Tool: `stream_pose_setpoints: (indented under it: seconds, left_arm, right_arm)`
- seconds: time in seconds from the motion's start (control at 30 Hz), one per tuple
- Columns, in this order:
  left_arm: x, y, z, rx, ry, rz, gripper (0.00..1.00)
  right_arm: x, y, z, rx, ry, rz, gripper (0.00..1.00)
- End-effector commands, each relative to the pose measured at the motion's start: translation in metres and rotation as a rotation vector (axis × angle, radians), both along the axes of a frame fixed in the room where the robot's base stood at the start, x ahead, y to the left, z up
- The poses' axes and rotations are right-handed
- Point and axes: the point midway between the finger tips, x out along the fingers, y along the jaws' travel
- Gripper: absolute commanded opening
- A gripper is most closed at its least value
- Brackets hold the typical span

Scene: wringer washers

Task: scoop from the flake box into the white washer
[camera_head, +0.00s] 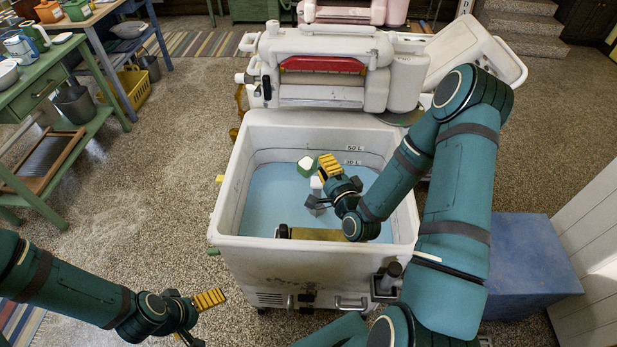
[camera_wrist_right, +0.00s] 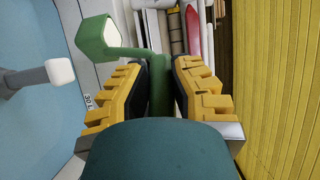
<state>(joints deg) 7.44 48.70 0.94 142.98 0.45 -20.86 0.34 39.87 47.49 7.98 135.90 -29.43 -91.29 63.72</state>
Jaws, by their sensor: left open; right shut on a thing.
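The white washer (camera_head: 228,208) stands in the middle of the head view, its tub open with pale blue water (camera_head: 268,195) inside. My right gripper (camera_head: 327,176) is over the tub, shut on the green handle of a scoop (camera_head: 306,166). In the right wrist view the scoop (camera_wrist_right: 93,52) extends left of the fingers, showing a white face; I cannot tell whether that is flakes. A white-tipped grey post (camera_wrist_right: 60,72) stands in the water near it. My left gripper (camera_head: 203,318) is open and empty above the floor at lower left. I cannot make out the flake box for certain.
The washer's wringer (camera_head: 322,95) rises behind the tub. A blue block (camera_head: 530,265) is right of the washer. Speckled floor lies open on the left.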

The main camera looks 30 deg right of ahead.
Motion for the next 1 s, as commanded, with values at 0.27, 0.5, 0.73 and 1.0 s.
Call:
stream_pose_setpoints:
  seconds: [0.27,0.5,0.73,1.0]
  left_arm:
    - [-0.004,-0.001,-0.016,-0.001,0.008,-0.008,1.0]
    - [-0.004,-0.001,-0.013,-0.002,0.007,-0.008,1.0]
    - [0.001,0.0,0.0,0.001,-0.002,0.0,1.0]
    - [0.002,0.0,0.0,0.002,-0.004,0.002,1.0]
  right_arm:
    - [-0.055,-0.126,-0.016,0.005,0.058,-0.107,0.0]
    - [-0.075,-0.155,-0.015,-0.005,0.097,-0.135,0.0]
    - [-0.071,-0.148,-0.013,-0.092,0.15,-0.137,0.0]
    - [-0.07,-0.147,-0.015,-0.115,0.163,-0.14,0.0]
